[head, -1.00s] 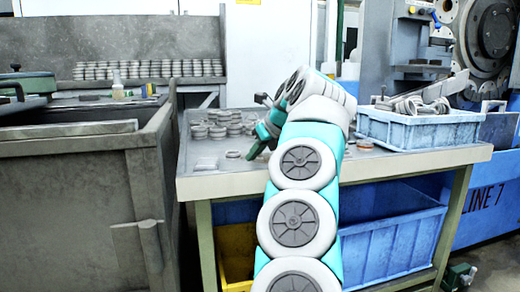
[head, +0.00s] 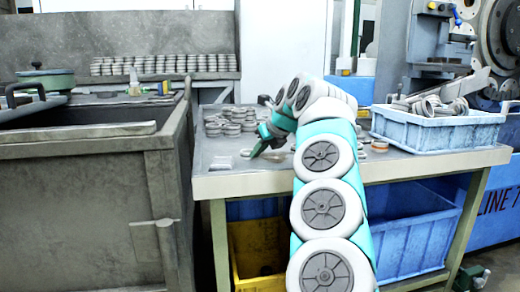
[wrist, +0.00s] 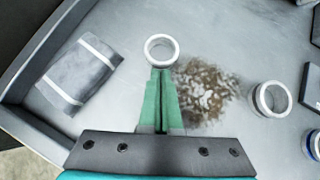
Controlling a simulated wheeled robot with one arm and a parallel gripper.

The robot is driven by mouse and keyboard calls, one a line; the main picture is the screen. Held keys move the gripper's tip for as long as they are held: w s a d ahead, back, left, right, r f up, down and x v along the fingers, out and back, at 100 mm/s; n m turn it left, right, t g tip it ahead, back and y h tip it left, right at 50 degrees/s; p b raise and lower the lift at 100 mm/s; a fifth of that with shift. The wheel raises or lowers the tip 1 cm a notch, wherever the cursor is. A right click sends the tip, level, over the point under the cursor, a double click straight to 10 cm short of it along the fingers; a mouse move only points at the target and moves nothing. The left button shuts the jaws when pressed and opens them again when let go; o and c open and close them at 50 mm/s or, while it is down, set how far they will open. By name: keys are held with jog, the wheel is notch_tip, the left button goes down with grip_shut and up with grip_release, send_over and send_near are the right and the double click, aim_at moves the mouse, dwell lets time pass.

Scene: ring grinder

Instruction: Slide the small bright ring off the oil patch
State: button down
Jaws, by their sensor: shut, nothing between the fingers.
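The small bright ring (wrist: 161,48) lies flat on the metal table top, right at the fingertips in the wrist view. The brown oil patch (wrist: 207,92) lies to the right of my fingers, below and right of this ring. The ring sits beside the patch's upper left edge, and bare metal shows through its hole. My gripper (wrist: 161,72) is shut and empty, its green fingers together and at or touching the ring's near side. In the head view my gripper (head: 255,153) is low over the table's front left part.
A grey packet with white bands (wrist: 80,75) lies left of my fingers. Another ring (wrist: 270,98) lies right of the patch, with more parts at the right edge. Stacked rings (head: 228,122) stand further back. A blue crate of parts (head: 435,128) stands on the table's right.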

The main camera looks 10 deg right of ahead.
jog(key=shift+w, duration=0.15)
jog(key=shift+w+a+p, duration=0.35)
jog(key=shift+w+p, duration=0.4)
jog(key=shift+p, duration=0.25)
jog(key=w+a+p, duration=0.1)
jog(key=w+p, duration=0.2)
jog(key=w+a+p, duration=0.2)
jog(key=w+p, duration=0.1)
jog(key=p, duration=0.1)
jog(key=w+a+p, duration=0.1)
jog(key=w+p, duration=0.3)
jog(key=shift+a+r, duration=0.15)
jog(key=shift+r, duration=0.15)
jog(key=shift+w+a+f+p, duration=0.2)
jog(key=shift+w+f+p, duration=0.15)
jog(key=shift+w+p, duration=0.25)
jog(key=shift+s+d, duration=0.1)
jog(key=shift+s, duration=0.05)
